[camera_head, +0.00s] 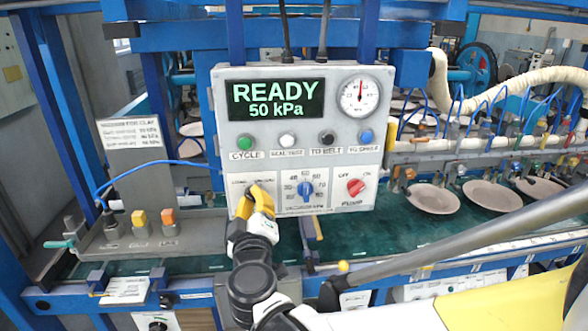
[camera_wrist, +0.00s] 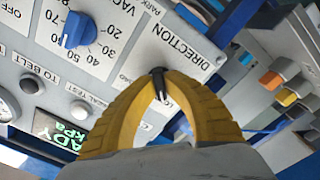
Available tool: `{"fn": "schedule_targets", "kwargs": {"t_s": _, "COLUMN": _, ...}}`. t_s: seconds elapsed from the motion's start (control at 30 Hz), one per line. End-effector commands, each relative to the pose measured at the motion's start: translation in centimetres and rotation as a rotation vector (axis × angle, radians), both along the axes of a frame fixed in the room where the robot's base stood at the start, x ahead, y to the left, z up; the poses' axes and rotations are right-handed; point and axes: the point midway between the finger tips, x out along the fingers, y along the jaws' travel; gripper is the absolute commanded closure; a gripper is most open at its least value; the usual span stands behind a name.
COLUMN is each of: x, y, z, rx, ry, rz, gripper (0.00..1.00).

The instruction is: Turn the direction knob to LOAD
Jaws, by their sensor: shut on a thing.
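The control panel (camera_head: 222,130) faces me, with the direction knob at its lower left. The knob is black and shows between my fingertips in the wrist view (camera_wrist: 160,82), beside the printed DIRECTION label (camera_wrist: 181,44). My gripper (camera_head: 258,196) has yellow fingers, also filling the middle of the wrist view (camera_wrist: 160,92). The fingers are closed on the knob from both sides. Small labels flank the knob, partly covered by the fingers; which one the knob points to is hard to tell.
The display (camera_head: 273,99) reads READY, 50 kPa. A blue vacuum knob (camera_head: 306,190) and a red pump knob (camera_head: 356,187) sit right of the gripper. Push buttons (camera_head: 288,139) line up above. A grey tray (camera_head: 185,238) with coloured blocks stands left; plates (camera_head: 490,196) lie right.

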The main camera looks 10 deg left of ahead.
Motion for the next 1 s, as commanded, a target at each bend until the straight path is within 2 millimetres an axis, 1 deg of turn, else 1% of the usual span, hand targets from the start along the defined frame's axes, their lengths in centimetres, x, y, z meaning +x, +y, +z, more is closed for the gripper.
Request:
{"fn": "schedule_targets", "kwargs": {"t_s": 0.17, "x": 0.0, "y": 0.0, "z": 0.0, "rx": 0.0, "ry": -0.001, "rz": -0.001, "gripper": 1.0}}
{"fn": "schedule_targets", "kwargs": {"t_s": 0.2, "x": 0.0, "y": 0.0, "z": 0.0, "rx": 0.0, "ry": -0.001, "rz": -0.001, "gripper": 0.84}}
{"fn": "schedule_targets", "kwargs": {"t_s": 0.27, "x": 0.0, "y": 0.0, "z": 0.0, "rx": 0.0, "ry": -0.001, "rz": -0.001, "gripper": 0.67}}
{"fn": "schedule_targets", "kwargs": {"t_s": 0.57, "x": 0.0, "y": 0.0, "z": 0.0, "rx": 0.001, "ry": 0.0, "rz": 0.0, "gripper": 0.67}}
{"fn": "schedule_targets", "kwargs": {"t_s": 0.67, "x": -0.7, "y": -0.1, "z": 0.0, "rx": 0.001, "ry": 0.0, "rz": 0.001, "gripper": 0.67}}
{"fn": "schedule_targets", "kwargs": {"t_s": 0.77, "x": -2.2, "y": -0.4, "z": 0.0, "rx": 0.001, "ry": 0.0, "rz": 0.003, "gripper": 0.67}}
{"fn": "schedule_targets", "kwargs": {"t_s": 1.0, "x": -7.5, "y": -1.6, "z": 0.0, "rx": 0.001, "ry": 0.0, "rz": 0.004, "gripper": 0.67}}
